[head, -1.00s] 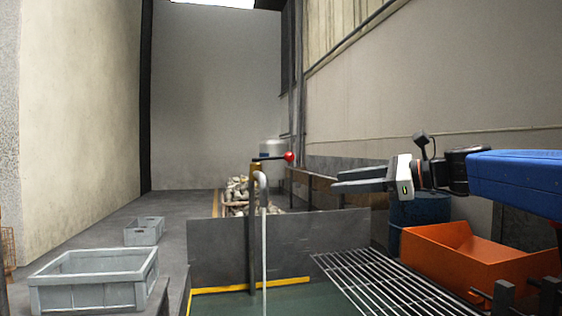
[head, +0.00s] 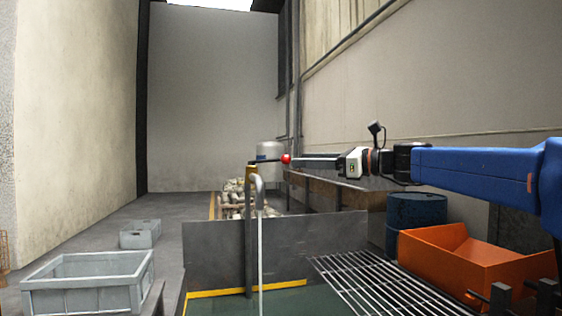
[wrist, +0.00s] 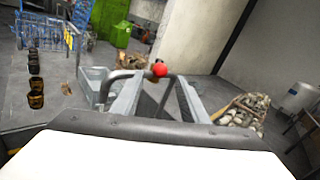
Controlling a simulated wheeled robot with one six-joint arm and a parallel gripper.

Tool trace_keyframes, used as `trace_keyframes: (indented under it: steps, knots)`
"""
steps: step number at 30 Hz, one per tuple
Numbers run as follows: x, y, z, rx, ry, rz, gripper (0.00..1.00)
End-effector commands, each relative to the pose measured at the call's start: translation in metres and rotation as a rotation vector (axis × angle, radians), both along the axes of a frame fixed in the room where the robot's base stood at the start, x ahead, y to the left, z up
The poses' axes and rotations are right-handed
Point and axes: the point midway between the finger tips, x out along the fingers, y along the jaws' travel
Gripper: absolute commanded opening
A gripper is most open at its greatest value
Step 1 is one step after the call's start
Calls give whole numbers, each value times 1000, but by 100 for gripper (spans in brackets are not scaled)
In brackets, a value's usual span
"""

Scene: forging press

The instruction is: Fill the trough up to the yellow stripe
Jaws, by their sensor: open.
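The trough (head: 215,240) has dark metal walls and green water (head: 285,303) inside. The yellow stripe (head: 225,292) shows along its inner wall; the water surface lies at or just under its lower edge. A pale stream (head: 261,255) falls from the curved grey spout (head: 259,182) into the water. A brass valve on the standpipe (head: 249,235) carries a black lever pointing right, with a red knob (head: 286,159) at its end. My gripper (head: 297,160) is open, its fingertips close to the knob. In the wrist view the knob (wrist: 159,69) appears between the fingertips; contact cannot be told.
A metal grate (head: 365,285) and an orange bin (head: 465,262) lie right of the trough, with a blue drum (head: 416,215) behind. Grey crates (head: 85,285) stand left. A bench (head: 340,185) runs along the right wall. A rubble heap (head: 235,200) lies behind.

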Motion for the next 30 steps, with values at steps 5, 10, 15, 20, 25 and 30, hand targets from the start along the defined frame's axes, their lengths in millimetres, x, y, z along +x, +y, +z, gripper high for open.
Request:
trace_keyframes:
  steps: [5,10,15,20,25,30]
  knots:
    - [13,28,0,-1,0,3,40]
    - [26,51,0,0,0,2,40]
    - [34,67,0,0,0,1,40]
    - [37,74,0,0,0,1,40]
    - [38,74,0,0,0,0,40]
    - [38,74,0,0,0,0,26]
